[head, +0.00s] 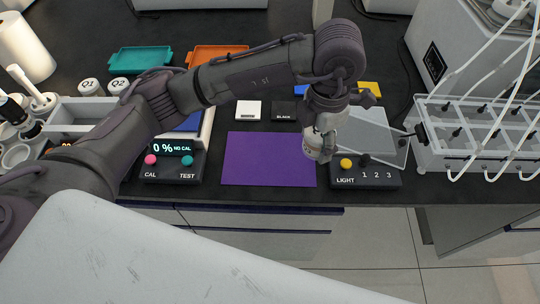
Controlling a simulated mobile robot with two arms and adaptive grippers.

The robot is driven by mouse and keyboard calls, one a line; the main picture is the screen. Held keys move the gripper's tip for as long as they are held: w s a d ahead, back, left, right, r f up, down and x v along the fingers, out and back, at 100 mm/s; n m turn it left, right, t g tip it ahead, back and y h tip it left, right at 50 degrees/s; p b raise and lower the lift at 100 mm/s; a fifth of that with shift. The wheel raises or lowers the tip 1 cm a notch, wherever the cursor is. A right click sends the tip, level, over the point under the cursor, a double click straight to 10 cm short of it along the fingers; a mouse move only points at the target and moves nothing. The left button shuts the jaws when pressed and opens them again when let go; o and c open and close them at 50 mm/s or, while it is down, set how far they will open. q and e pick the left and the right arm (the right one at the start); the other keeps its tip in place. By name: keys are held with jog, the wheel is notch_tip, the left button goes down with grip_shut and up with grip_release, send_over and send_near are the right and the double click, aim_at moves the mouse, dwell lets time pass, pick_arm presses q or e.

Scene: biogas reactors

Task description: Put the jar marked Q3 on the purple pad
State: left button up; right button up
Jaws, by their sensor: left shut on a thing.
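The purple pad (268,160) lies flat and bare on the dark bench, near its front edge. My left arm reaches across from the left, and its gripper (322,142) points down at the pad's right edge. It is shut on a small pale jar (311,153), mostly hidden by the fingers. I cannot read a marking on it, nor tell whether it touches the bench. Two white-lidded jars, Q1 (90,87) and Q2 (118,86), stand at the back left. My right gripper is not in view.
A control box marked LIGHT (366,178) with a glass plate (375,135) stands close right of the pad. A CAL/TEST meter (170,165) stands left. White and black tiles (249,110) lie behind. A tubed rack (470,150) is at the right.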

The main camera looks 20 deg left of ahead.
pick_arm(q)
jog(key=shift+d+n, duration=0.3)
jog(key=shift+n, duration=0.2)
jog(key=shift+w+a, duration=0.1)
jog(key=shift+a, duration=0.1)
jog(key=p, duration=0.3)
send_over(269, 158)
notch_tip(269, 158, down, 7)
jog(key=shift+r, duration=0.1)
notch_tip(269, 158, down, 3)
jog(key=shift+f+p, duration=0.1)
jog(key=shift+p, duration=0.7)
jog(key=shift+f, duration=0.45)
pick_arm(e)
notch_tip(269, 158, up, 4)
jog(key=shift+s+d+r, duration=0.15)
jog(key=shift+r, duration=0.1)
